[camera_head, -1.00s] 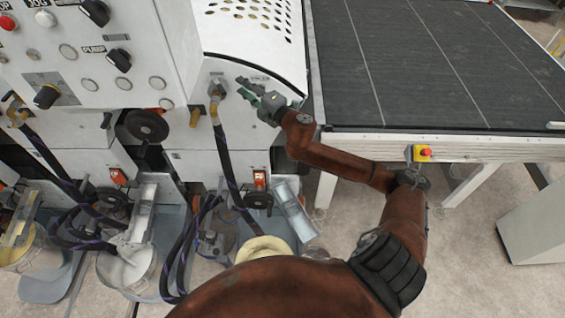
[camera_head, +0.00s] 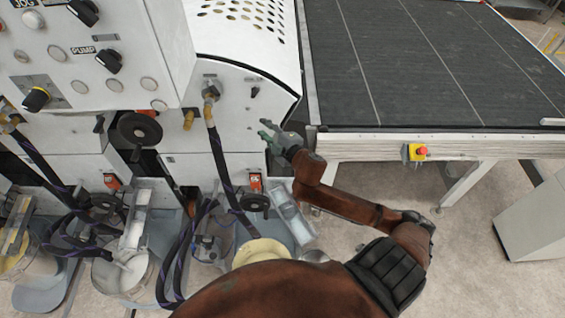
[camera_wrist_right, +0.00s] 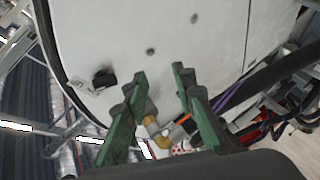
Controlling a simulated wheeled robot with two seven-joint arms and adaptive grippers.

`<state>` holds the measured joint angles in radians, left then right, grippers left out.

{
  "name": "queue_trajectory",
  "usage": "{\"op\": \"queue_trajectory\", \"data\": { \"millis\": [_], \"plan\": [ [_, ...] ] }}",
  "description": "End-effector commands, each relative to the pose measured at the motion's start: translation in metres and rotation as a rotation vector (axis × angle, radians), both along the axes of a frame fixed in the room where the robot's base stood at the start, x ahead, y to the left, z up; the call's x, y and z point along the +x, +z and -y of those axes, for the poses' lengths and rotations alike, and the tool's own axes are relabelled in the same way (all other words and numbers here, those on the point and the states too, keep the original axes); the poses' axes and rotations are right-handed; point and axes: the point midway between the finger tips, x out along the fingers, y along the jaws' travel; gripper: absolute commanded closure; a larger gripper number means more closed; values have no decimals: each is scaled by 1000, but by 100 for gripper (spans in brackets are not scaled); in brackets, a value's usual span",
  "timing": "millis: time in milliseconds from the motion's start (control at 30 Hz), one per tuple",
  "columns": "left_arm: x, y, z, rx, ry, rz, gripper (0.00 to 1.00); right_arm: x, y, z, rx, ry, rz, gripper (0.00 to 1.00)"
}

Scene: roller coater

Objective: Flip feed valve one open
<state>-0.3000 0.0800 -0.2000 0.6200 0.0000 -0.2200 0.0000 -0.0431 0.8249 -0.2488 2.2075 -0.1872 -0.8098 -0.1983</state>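I cannot tell which fitting is feed valve one. A small black lever (camera_head: 254,91) sits on the white machine panel, and a brass fitting with a hose (camera_head: 210,92) is to its left. My right gripper (camera_head: 264,137) is below the lever, in front of the panel, and apart from it. In the right wrist view my right gripper (camera_wrist_right: 158,92) has its green fingers spread with nothing held between them. There a black knob (camera_wrist_right: 103,78) shows on the panel left of the fingers. A brass elbow (camera_wrist_right: 152,125) with an orange part shows beyond the fingers. My left gripper is out of view.
A red-orange switch (camera_head: 255,182) and a dark handwheel (camera_head: 256,201) are below the panel. Another handwheel (camera_head: 140,129) is to the left. A dark conveyor (camera_head: 420,60) with a red stop button (camera_head: 420,152) stands at the right. Hoses hang below the fittings.

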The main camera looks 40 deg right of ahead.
Motion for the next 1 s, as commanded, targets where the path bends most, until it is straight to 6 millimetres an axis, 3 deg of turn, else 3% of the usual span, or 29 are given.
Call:
{"op": "queue_trajectory", "data": {
  "millis": [600,1000],
  "plan": [
    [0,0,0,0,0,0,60,-66,-94,10,254,-198,-207,75],
    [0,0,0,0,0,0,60,-84,-114,11,307,-246,-255,75]
  ]
}}
